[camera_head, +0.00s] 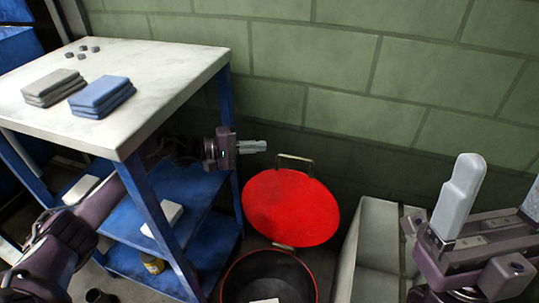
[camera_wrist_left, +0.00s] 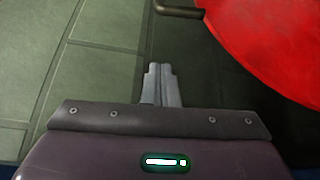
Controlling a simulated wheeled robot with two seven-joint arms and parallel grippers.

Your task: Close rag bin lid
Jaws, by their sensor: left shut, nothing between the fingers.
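The rag bin (camera_head: 313,268) is a dark round bin with a red rim, low at the bottom centre, with something pale inside. Its round red lid (camera_head: 290,208) stands open, tilted up toward the green wall. A metal handle (camera_head: 297,158) is at the lid's upper edge. My left gripper (camera_head: 264,147) is shut and empty, just left of the handle and apart from it. In the left wrist view its closed fingertips (camera_wrist_left: 160,66) point toward the wall, with the lid (camera_wrist_left: 270,45) to the upper right. My right gripper (camera_head: 495,195) is open and empty at the right edge.
A white-topped blue bench (camera_head: 150,60) fills the left, with grey cloths (camera_head: 52,87), blue cloths (camera_head: 101,96) and small nuts on top. My left arm passes by its shelves. A pale open-topped box (camera_head: 375,245) stands right of the bin.

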